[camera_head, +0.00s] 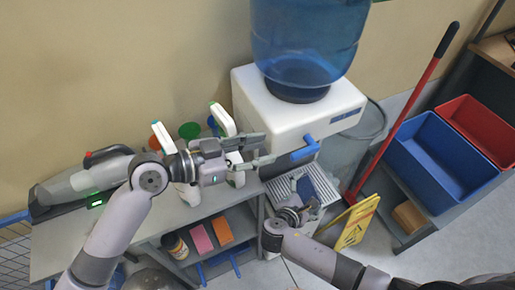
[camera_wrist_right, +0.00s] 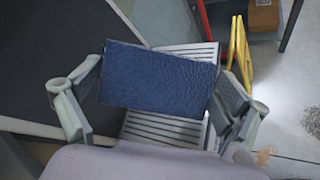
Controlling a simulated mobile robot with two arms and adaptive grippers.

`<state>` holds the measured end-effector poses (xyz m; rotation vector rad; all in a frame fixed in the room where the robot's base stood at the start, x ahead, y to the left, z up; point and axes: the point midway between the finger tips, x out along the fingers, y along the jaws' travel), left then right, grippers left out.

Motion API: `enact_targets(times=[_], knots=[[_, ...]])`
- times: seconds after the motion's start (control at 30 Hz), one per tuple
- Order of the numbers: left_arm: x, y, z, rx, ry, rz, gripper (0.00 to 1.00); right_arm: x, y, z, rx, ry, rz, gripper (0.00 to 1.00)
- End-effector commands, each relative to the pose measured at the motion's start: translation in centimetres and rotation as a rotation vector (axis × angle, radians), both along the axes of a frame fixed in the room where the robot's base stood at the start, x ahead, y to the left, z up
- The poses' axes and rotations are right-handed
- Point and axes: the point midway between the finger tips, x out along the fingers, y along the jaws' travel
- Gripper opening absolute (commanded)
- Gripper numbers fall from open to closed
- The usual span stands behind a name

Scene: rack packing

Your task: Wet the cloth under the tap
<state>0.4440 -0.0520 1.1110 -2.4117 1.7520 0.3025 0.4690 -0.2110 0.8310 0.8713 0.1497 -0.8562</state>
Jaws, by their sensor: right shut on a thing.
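A white water dispenser (camera_head: 278,115) with a large blue bottle (camera_head: 310,30) stands in the head view. Its blue tap (camera_head: 306,147) sticks out at the front. My left gripper (camera_head: 268,151) is open, with its fingers pointing right, to the left of the tap. My right gripper (camera_head: 301,206) is low in front of the dispenser. It is shut on a dark blue cloth (camera_wrist_right: 158,78), which spans between its fingers in the wrist view. The cloth (camera_head: 305,187) is over the slatted drip tray (camera_head: 320,182), below the tap. No water stream is visible.
Spray bottles (camera_head: 222,120) and a grey handheld vacuum (camera_head: 85,180) stand on the shelf at left. A yellow floor sign (camera_head: 354,224), a red-handled pole (camera_head: 405,105), and blue (camera_head: 440,150) and red (camera_head: 480,130) bins are at right.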

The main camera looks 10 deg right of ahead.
Motion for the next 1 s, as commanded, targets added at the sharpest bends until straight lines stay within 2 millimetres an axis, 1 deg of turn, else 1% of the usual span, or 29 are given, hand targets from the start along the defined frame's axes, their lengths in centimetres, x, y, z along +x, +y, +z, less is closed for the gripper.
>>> enact_targets(times=[0.53, 0.67, 1.0], knots=[[0.0, 0.0, 0.2, 0.0, 0.0, 0.0, 0.35, -0.1, 0.0, 0.2, 0.0, 0.0, 0.0, 0.71], [0.0, 0.0, 1.2, 0.0, 0.0, 0.0, 0.35, -0.7, 0.3, 0.9, 0.0, 0.002, 0.0, 0.71], [0.0, 0.0, 4.5, 0.0, 0.0, 0.0, 0.35, -3.1, 1.3, 3.1, 0.001, 0.001, 0.0, 0.71]])
